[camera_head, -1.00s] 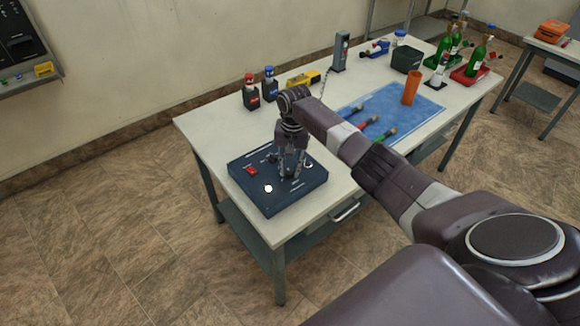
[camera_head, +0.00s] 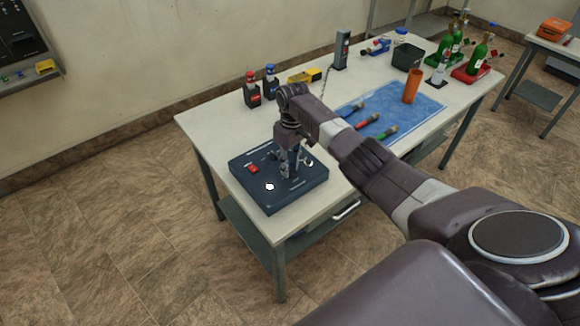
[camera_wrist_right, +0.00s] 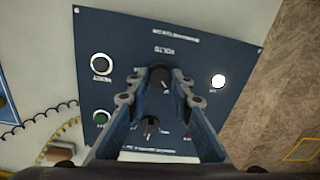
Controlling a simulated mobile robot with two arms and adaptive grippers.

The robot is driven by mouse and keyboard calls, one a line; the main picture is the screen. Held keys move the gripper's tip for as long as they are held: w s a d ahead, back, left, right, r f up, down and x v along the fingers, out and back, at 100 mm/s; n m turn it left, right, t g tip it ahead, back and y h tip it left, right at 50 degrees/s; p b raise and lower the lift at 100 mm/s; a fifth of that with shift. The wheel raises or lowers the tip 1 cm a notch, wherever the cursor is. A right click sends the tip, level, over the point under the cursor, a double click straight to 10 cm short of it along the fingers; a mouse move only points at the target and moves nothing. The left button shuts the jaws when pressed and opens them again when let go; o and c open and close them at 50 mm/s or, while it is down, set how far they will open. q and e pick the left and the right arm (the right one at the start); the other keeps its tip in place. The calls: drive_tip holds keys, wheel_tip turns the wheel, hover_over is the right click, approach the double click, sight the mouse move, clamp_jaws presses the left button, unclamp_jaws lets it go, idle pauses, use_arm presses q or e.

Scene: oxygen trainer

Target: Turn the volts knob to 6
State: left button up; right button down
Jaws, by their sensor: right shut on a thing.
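The dark blue power supply box (camera_head: 262,199) lies on the near left corner of the table, its control panel facing up. In the right wrist view, its panel (camera_wrist_right: 115,35) carries a black volts knob (camera_wrist_right: 160,77) beside the printed word VOLTS. My right gripper (camera_head: 291,176) points down at the panel. In the right wrist view its fingers (camera_wrist_right: 158,80) are on both sides of the volts knob and shut on it. The knob's setting is too small to read. A second black knob (camera_wrist_right: 150,126) shows between the fingers. My left gripper is out of view.
The panel also has a lit white lamp (camera_wrist_right: 218,81) and a red switch (camera_head: 252,169). On the table (camera_head: 209,137) stand red-capped and blue-capped terminals, a blue mat (camera_head: 415,112) with an orange cylinder (camera_head: 411,86), and green bottles farther back.

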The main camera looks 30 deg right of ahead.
drive_tip(key=n, duration=0.4)
drive_tip(key=shift+n, duration=0.3)
drive_tip(key=n, duration=0.4)
drive_tip(key=shift+n+b, duration=0.4)
drive_tip(key=shift+r, duration=0.1)
drive_tip(key=c, duration=1.7)
unclamp_jaws()
drive_tip(key=r, duration=1.2)
drive_tip(key=shift+w+d, duration=0.1)
drive_tip(key=shift+w, duration=0.1)
drive_tip(key=shift+s+f, duration=0.1)
drive_tip(key=shift+f, duration=0.05)
